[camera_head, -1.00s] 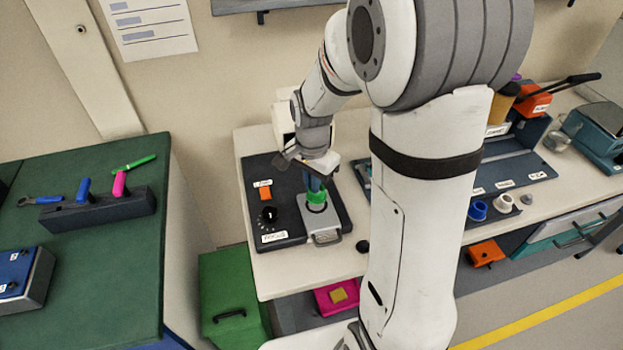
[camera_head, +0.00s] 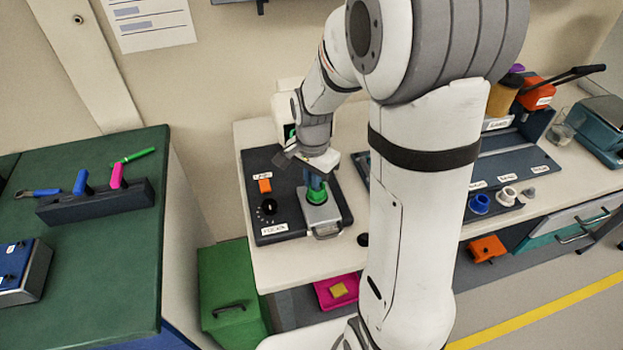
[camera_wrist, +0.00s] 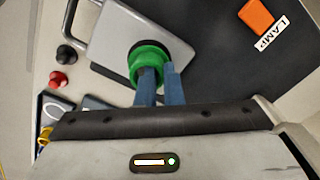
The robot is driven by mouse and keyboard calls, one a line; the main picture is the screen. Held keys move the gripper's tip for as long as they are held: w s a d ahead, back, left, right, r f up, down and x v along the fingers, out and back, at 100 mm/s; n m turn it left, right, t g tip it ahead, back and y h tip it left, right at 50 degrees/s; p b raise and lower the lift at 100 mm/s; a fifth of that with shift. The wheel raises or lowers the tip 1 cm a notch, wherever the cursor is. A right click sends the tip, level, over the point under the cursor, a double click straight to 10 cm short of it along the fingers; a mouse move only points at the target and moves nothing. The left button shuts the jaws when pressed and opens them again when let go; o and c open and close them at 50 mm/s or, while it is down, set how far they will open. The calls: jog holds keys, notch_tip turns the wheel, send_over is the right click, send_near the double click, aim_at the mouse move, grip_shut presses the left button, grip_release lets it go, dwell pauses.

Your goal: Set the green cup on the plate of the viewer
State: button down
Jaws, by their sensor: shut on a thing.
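The green cup (camera_head: 317,195) is at the tips of my gripper (camera_head: 315,183), over the light grey plate (camera_head: 322,217) of the viewer. In the wrist view the blue fingers of my gripper (camera_wrist: 160,84) are shut on the green cup (camera_wrist: 148,58), whose dark opening shows. The grey plate (camera_wrist: 113,32) with its handle lies under the cup. The cup looks on or just above the plate; I cannot tell whether it touches. The viewer's dark base (camera_head: 270,231) carries an orange lamp switch (camera_head: 264,186) and a black focus knob.
A blue cup (camera_head: 479,204) and a white cup (camera_head: 506,196) stand in a dark rack to the right. A small black knob (camera_head: 363,240) is on the bench near the plate. The green-topped bench (camera_head: 100,260) stands to the left.

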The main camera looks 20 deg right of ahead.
jog(key=shift+f+b, duration=0.35)
jog(key=shift+f, duration=0.15)
jog(key=c, duration=1.5)
grip_release()
notch_tip(320, 180, up, 8)
jog(key=shift+r, duration=0.1)
jog(key=s+r+n+t, duration=0.3)
jog(key=s+n, duration=0.7)
jog(key=s, duration=0.5)
jog(key=shift+d+r+n, duration=0.3)
jog(key=shift+r, duration=0.4)
